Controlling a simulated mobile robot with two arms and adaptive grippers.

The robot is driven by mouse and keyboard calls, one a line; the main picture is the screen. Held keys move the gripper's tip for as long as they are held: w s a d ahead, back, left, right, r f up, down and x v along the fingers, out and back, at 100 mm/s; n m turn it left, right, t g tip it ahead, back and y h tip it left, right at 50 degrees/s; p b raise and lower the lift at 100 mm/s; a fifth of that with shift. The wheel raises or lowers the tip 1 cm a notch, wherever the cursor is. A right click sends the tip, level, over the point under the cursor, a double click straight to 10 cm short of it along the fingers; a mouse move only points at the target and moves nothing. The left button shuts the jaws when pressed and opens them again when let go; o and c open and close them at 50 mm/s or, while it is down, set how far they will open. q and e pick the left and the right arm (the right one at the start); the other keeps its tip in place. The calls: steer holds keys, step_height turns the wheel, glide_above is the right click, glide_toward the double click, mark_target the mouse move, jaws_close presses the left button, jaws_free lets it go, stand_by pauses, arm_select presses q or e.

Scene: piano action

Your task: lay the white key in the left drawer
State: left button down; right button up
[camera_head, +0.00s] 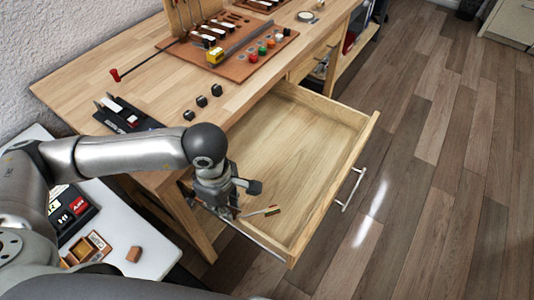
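The white key (259,212), a thin pale stick with a brownish end, shows at the front left of the open drawer. The drawer (333,108) is pale wood, pulled well out of the workbench, and otherwise looks empty. My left gripper (234,211) points down over the drawer's front left part, and its fingertips are at the key's left end. The fingers are small and partly hidden, so I cannot tell whether they grip the key, nor whether the key touches the drawer floor. My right gripper is not in view.
The workbench (150,75) carries a brown tool mat (222,62), several small black blocks (202,101) and a black stand (125,120). A white side table (150,235) with small boxes is at lower left. The drawer's right side is clear.

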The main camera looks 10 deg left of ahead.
mark_target(254, 178)
arm_select(q)
steer(key=n, duration=0.3)
steer(key=shift+w+r+n+b, duration=0.1)
steer(key=shift+w+n+b, duration=0.05)
steer(key=shift+n+b, duration=0.15)
steer(key=n, duration=0.3)
steer(key=shift+r, duration=0.2)
steer(key=shift+w, duration=0.1)
steer(key=w+d+f, duration=0.1)
steer(key=w+f, duration=0.1)
steer(key=w, duration=0.2)
steer(key=w+f, duration=0.3)
steer(key=w, duration=0.1)
steer(key=w+d+f+p, duration=0.1)
steer(key=w+f, duration=0.2)
steer(key=w, duration=0.1)
steer(key=shift+d+f, duration=0.2)
steer(key=shift+d, duration=0.1)
steer(key=shift+w+f, duration=0.6)
steer(key=shift+f, duration=0.1)
step_height(254, 178, down, 3)
steer(key=shift+w+d+f+p, duration=0.1)
steer(key=shift+p, duration=0.25)
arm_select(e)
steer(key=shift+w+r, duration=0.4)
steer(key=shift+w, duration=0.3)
arm_select(q)
steer(key=shift+f, duration=0.1)
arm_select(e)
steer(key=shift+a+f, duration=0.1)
